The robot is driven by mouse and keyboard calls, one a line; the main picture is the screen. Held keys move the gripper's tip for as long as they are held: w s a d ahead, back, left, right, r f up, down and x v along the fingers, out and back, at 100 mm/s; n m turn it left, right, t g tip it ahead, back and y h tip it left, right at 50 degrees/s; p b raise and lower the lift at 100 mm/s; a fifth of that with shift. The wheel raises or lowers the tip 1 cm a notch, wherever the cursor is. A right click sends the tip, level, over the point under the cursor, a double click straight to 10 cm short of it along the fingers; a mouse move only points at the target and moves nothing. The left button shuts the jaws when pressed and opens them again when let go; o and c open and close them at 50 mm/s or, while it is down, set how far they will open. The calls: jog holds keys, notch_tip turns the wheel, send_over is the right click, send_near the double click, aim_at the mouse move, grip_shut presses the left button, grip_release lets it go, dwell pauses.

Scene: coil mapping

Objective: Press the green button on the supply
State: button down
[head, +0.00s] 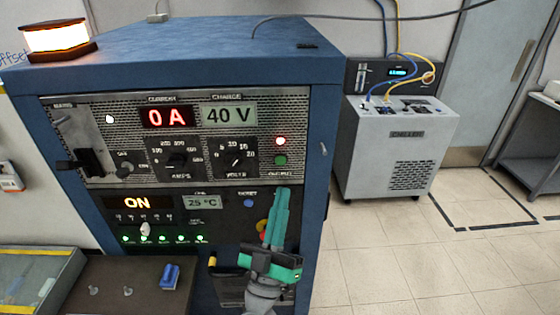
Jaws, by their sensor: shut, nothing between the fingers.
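The supply (195,70) is a blue cabinet with a grey perforated front panel. Its displays read "0 A" and "40 V". The green button (280,160) is small and round, at the right of that panel. My gripper (281,192) is teal and points up in front of the cabinet's lower right front. Its fingers are shut and empty. The fingertips appear a little below the green button in the picture; I cannot tell how far they are from the panel.
A red and yellow control (262,229) is partly hidden by my gripper. A dark shelf (115,300) with a blue object (169,277) stands at lower left. A grey chiller (400,150) stands right; tiled floor (380,250) is clear.

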aim_at(281, 160)
jog(key=shift+w, duration=0.15)
jog(key=shift+w+a, duration=0.1)
jog(key=shift+w, duration=4.15)
jog(key=shift+w, duration=0.2)
jog(key=shift+w, duration=0.2)
jog(key=shift+w+a, duration=0.1)
jog(key=shift+w, duration=0.3)
jog(key=shift+s, duration=0.8)
